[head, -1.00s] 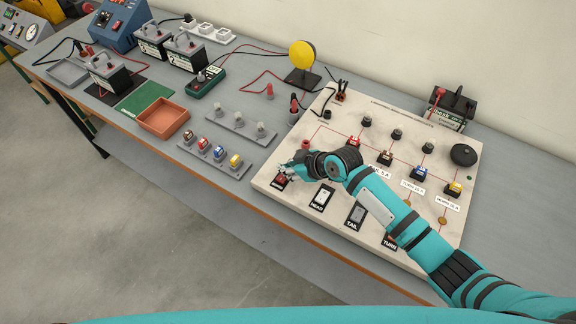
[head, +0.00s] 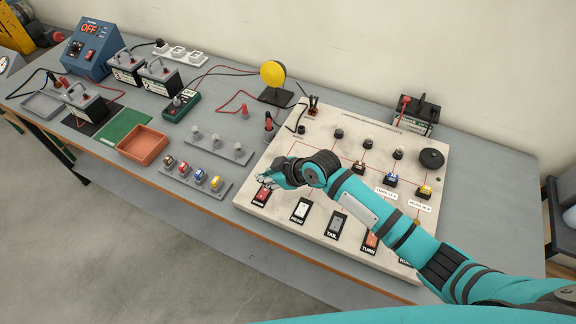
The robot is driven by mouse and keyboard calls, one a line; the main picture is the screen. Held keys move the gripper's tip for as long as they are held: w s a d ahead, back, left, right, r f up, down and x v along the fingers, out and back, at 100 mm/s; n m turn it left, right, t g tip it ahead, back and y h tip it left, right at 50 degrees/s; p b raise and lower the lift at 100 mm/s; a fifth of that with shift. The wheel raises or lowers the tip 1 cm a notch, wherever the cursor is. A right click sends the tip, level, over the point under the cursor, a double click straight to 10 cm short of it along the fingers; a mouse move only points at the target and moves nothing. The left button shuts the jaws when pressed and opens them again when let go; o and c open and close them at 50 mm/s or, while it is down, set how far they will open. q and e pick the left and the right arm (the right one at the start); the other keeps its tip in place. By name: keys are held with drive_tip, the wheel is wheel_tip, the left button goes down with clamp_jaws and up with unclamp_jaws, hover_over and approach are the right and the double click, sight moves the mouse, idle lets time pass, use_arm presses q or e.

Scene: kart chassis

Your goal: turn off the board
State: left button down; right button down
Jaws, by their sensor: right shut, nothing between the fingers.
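The board (head: 320,120) is a cream panel lying on the workbench, with printed red lines, fuses, knobs and a row of rocker switches along its front edge. A red rocker switch (head: 261,196) is at the left end of that row; its label is too small to read surely. My right gripper (head: 267,183) is shut and empty, just behind and above this red switch; I cannot tell if it touches it. Beside it are a white switch labelled HEAD (head: 301,209), a grey one labelled TAIL (head: 337,222) and an orange one labelled TURN (head: 370,240). My forearm hides part of the board. My left gripper is not in view.
A blue power unit (head: 92,48) showing OFF stands at the back left, near several batteries. A green meter (head: 181,105), an orange tray (head: 143,145), a fuse rack (head: 196,180) and a yellow disc on a stand (head: 273,74) lie left of the board. A black battery (head: 420,112) stands behind it.

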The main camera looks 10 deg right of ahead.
drive_tip(key=d+b+v, duration=0.1)
drive_tip(key=b+v, duration=0.1)
drive_tip(key=v, duration=0.6)
drive_tip(key=shift+w+d, duration=0.2)
drive_tip(key=shift+w, duration=0.1)
